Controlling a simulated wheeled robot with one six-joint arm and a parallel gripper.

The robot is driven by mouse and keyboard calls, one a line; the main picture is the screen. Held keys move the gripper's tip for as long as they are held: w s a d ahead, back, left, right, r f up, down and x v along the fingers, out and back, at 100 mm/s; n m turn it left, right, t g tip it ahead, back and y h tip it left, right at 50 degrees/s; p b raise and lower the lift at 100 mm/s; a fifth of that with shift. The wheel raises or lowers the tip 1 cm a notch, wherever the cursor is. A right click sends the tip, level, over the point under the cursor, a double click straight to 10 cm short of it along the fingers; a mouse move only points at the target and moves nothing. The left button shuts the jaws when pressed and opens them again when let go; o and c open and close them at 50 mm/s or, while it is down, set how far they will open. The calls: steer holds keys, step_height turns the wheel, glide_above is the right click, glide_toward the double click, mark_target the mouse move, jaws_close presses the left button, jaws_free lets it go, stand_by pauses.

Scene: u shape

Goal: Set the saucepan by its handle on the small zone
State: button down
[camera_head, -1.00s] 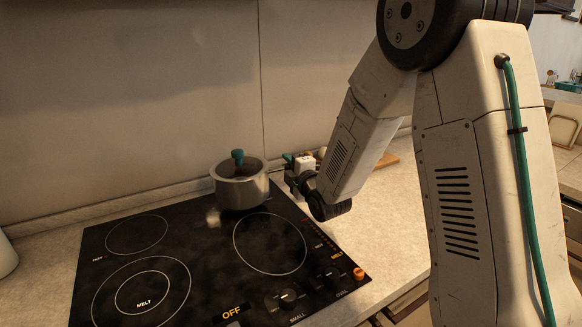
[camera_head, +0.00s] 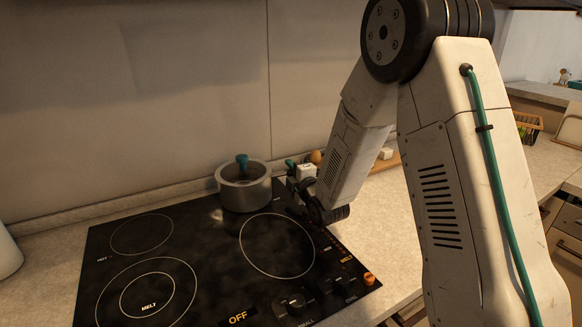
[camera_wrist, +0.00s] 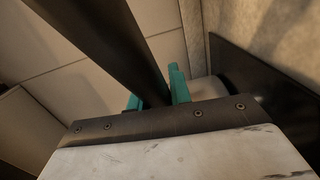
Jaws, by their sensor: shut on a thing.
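The saucepan (camera_head: 245,194) is a grey metal pot with a lid and teal knob, upright at the back right of the black cooktop (camera_head: 205,240). I cannot tell if its base touches the glass. My gripper (camera_head: 294,172) is at the pot's right side. In the wrist view its teal fingertips (camera_wrist: 157,95) are shut on a dark bar (camera_wrist: 105,40), which appears to be the saucepan's handle. In the head view the handle is mostly hidden by my gripper. Ringed zones show at back left (camera_head: 141,235) and right (camera_head: 277,246); I cannot tell which is the small zone.
A double-ring zone marked MELT (camera_head: 148,297) lies at front left. Knobs (camera_head: 293,302) line the cooktop's right front. The wall (camera_head: 130,120) is close behind the pot. A wooden board (camera_head: 386,161) lies right of my gripper. The glass left of the pot is clear.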

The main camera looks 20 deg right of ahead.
steer(key=c, duration=1.3)
jaws_free()
steer(key=s, duration=0.4)
steer(key=s+d, duration=0.1)
steer(key=s, duration=0.6)
steer(key=shift+s+d, duration=0.35)
steer(key=shift+s, duration=0.05)
steer(key=shift+d+r+m+g+h, duration=0.1)
steer(key=shift+r+m+g+h, duration=0.25)
steer(key=shift+m+g, duration=0.2)
steer(key=s+r+m+g, duration=0.3)
steer(key=s+m+g, duration=0.2)
steer(key=s, duration=0.6)
steer(key=s+r+m+g+h, duration=0.1)
steer(key=s+r+m+g, duration=0.2)
steer(key=s, duration=0.9)
steer(key=s+d+r+m+g+h, duration=0.1)
steer(key=s+r+m+g, duration=0.2)
steer(key=s+m+g, duration=0.4)
steer(key=s+m, duration=0.3)
steer(key=s, duration=0.1)
steer(key=shift+s+r, duration=0.15)
steer(key=shift+r, duration=0.25)
